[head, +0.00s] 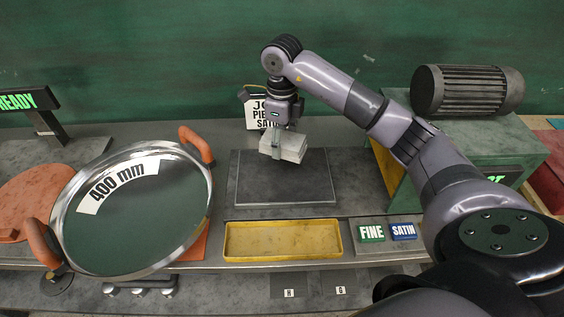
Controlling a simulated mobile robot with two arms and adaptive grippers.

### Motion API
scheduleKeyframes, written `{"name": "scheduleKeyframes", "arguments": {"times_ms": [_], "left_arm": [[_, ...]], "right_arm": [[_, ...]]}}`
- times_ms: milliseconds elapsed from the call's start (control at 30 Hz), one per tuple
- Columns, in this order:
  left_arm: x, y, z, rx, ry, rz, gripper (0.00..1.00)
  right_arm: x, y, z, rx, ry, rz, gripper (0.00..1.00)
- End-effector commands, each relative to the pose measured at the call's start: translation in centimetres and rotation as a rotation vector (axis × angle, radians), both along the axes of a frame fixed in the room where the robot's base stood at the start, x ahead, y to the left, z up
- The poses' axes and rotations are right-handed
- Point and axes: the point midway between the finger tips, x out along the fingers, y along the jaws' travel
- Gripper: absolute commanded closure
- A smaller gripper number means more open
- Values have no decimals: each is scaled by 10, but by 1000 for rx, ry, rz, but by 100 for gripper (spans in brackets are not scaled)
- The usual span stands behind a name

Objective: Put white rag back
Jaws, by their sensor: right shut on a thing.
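My right gripper (276,143) reaches in from the right and is shut on the white rag (290,147), a pale folded block. It holds the rag over the dark grey square plate (285,190), near the plate's back edge. I cannot tell whether the rag touches the plate. A shallow yellow tray (283,252) lies in front of the plate, and its floor looks empty. My left gripper is not in view.
A large polished round dish (150,225) marked 400 mm, with orange handles, stands tilted at the left. FINE (371,233) and SATIN (403,231) labels lie right of the tray. A motor (467,90) on a green housing stands at the back right. A sign (256,112) stands behind the gripper.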

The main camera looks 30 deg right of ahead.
Motion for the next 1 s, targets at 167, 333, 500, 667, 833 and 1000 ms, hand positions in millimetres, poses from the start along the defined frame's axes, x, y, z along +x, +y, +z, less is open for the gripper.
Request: {"name": "scheduleKeyframes", "arguments": {"times_ms": [167,333,500,667,833,1000], "left_arm": [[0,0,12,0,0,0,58],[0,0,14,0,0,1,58],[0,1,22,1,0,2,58],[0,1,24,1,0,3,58],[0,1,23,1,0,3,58],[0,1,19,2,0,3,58]], "right_arm": [[-1,0,-31,0,1,0,84],[0,0,-46,0,0,0,84],[-1,0,-71,2,3,0,84],[0,0,-85,0,-2,0,84],[0,0,-86,0,-2,1,84],[0,0,-90,0,-3,1,84]]}}
